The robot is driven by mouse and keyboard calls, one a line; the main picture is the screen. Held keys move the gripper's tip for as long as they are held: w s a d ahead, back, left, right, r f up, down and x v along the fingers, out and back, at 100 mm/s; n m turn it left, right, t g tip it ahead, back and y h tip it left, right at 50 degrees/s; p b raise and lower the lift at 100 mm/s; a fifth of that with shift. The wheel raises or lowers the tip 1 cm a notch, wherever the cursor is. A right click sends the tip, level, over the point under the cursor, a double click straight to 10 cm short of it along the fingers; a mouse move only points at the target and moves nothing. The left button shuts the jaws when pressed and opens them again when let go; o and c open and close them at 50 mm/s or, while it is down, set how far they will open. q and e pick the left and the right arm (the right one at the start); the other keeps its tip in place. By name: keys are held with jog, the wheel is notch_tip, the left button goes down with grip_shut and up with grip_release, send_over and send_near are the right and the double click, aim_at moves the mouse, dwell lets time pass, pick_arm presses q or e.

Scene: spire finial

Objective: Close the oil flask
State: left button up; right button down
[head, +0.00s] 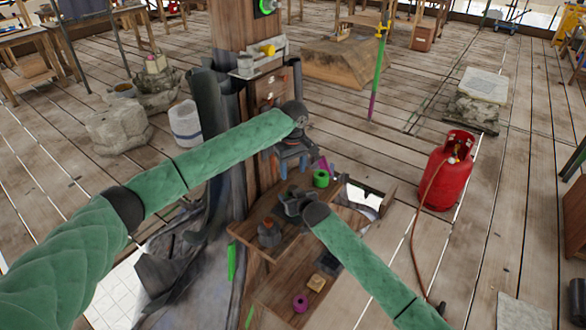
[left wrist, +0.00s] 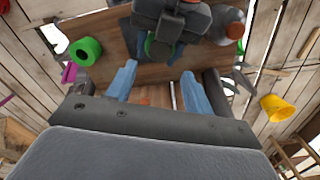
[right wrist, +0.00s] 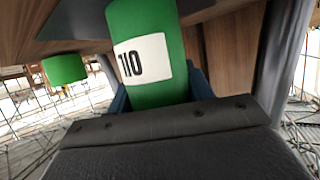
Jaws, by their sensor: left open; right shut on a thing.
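My right gripper (head: 293,207) is low over the wooden bench. In the right wrist view it is shut on a green cylinder with a white numbered label, which looks like the oil flask (right wrist: 150,45). The flask's top is out of that view. In the left wrist view only a bit of green shows under the dark right gripper. My left gripper (head: 293,166) is open and empty above the bench, close to the post. Its blue fingers (left wrist: 158,74) point towards the right gripper and the flask, apart from both. I cannot make out a cap.
A green spool (head: 320,178) and a magenta piece (head: 323,164) are beside the grippers. A grey pot with an orange top (head: 269,232) stands on the bench (head: 250,238). A magenta spool (head: 300,303) lies lower down. A red gas cylinder (head: 446,175) stands on the floor to the right.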

aim_at(293, 188)
dwell(0.4)
pick_arm(q)
jog(key=shift+f, duration=4)
jog(key=c, duration=1)
jog(key=shift+m, duration=1.7)
jog(key=o, duration=1.1)
